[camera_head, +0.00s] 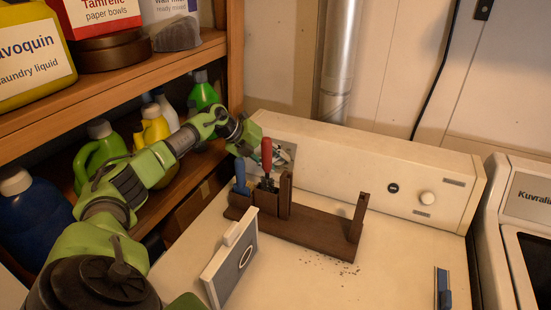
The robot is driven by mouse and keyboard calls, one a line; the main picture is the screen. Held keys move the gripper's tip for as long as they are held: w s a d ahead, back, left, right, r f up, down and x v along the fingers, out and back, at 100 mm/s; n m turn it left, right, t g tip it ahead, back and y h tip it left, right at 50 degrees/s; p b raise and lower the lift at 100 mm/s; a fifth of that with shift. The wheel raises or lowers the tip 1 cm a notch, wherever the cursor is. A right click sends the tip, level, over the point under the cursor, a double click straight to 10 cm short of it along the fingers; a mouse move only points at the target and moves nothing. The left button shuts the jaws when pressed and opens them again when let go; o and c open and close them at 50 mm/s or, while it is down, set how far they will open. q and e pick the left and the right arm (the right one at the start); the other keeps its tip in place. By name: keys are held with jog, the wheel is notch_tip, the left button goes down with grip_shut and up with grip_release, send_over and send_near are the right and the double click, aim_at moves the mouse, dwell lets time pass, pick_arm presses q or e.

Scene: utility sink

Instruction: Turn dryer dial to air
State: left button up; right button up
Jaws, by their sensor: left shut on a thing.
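The white dryer (395,255) has a raised control panel (345,160) along its back. A grey marked plate (288,152) shows at the panel's left end. My left gripper (262,150) reaches in from the left and is shut at this plate, over the place of the dial. The dial itself is hidden by the gripper and by a red-handled tool in front, so I cannot read its setting. My right gripper is not in view.
A dark wooden tool rack (320,228) with red (266,158) and blue (241,177) handled tools stands before the panel. A grey box-like item (232,262) stands in front. Shelves with bottles (97,150) flank my left arm.

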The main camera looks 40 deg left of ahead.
pick_arm(q)
jog(key=o, duration=1.1)
jog(key=shift+s, duration=0.1)
jog(key=v, duration=1.1)
jog(key=shift+s+a+r, duration=0.2)
jog(key=shift+r, duration=0.1)
